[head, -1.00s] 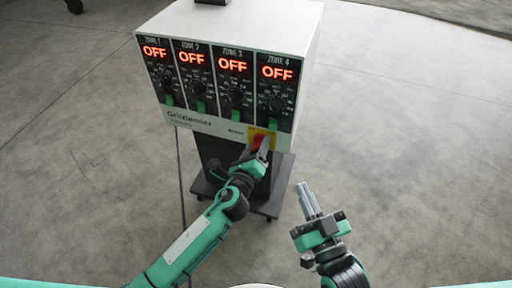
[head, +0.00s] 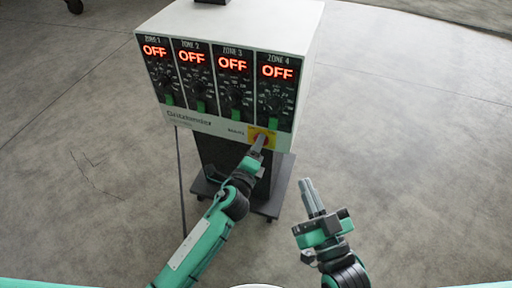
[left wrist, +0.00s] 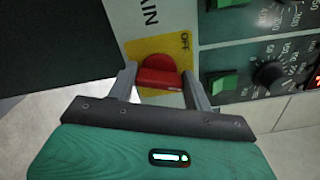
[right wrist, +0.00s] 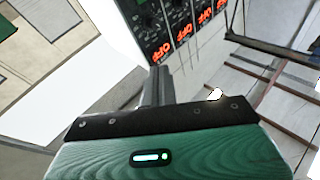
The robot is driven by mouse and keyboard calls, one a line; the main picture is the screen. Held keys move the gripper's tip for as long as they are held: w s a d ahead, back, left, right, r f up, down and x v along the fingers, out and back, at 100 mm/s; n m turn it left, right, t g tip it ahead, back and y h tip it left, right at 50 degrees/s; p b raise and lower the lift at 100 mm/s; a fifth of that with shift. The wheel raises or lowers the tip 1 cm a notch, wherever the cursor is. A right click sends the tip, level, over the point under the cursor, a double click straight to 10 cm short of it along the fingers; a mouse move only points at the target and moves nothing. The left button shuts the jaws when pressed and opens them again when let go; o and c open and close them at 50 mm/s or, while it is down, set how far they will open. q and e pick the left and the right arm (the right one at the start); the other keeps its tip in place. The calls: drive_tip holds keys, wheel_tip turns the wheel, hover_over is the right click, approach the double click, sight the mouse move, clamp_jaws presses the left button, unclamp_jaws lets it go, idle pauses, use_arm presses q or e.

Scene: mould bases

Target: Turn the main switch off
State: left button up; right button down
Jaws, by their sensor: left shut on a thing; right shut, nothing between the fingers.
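The main switch is a red knob (left wrist: 160,68) on a yellow plate (left wrist: 135,52) marked OFF, beside the word MAIN. In the head view the red knob (head: 262,135) is low on the front right of the grey-white cabinet (head: 205,123). My left gripper (left wrist: 160,88) has one finger on each side of the knob's grip bar and is shut on it; the same gripper (head: 258,146) partly covers the switch in the head view. My right gripper (head: 312,192) is shut and empty, out to the right in front of the cabinet; its fingers also show in the right wrist view (right wrist: 156,86).
Several zone panels above the switch show red OFF displays (head: 277,72), with black dials and green switches (head: 235,114) below them. The cabinet stands on a dark wheeled base (head: 270,205). A cable hangs at its left. The concrete floor to the right is clear.

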use_arm(q)
drive_tip(key=shift+f+n+p, duration=0.2)
drive_tip(key=shift+n+p, duration=0.85)
drive_tip(key=shift+n, duration=2.25)
drive_tip(key=shift+f+n+p, duration=0.15)
drive_tip(key=shift+n+p, duration=0.85)
drive_tip(key=shift+n, duration=2.3)
use_arm(e)
drive_tip(key=s+f+g+h, duration=0.1)
drive_tip(key=s+f+g, duration=0.3)
drive_tip(key=f+g, duration=0.4)
drive_tip(key=shift+s+f+g+h, duration=0.3)
drive_tip(key=shift+f+g, duration=0.1)
drive_tip(key=shift+f, duration=1.05)
drive_tip(key=shift+d, duration=0.1)
use_arm(q)
drive_tip(key=o, duration=1)
drive_tip(key=shift+s, duration=0.1)
drive_tip(key=p+v, duration=0.1)
drive_tip(key=v, duration=1.2)
drive_tip(key=shift+s+a+r+p, duration=0.1)
drive_tip(key=shift+s+p, duration=0.2)
drive_tip(key=shift+p, duration=0.1)
use_arm(e)
drive_tip(key=d+g, duration=0.1)
drive_tip(key=s+d+g+h, duration=0.1)
drive_tip(key=d, duration=0.1)
drive_tip(key=shift+s+d+f+h, duration=0.1)
drive_tip(key=shift+d+h, duration=0.05)
drive_tip(key=shift+h, duration=0.15)
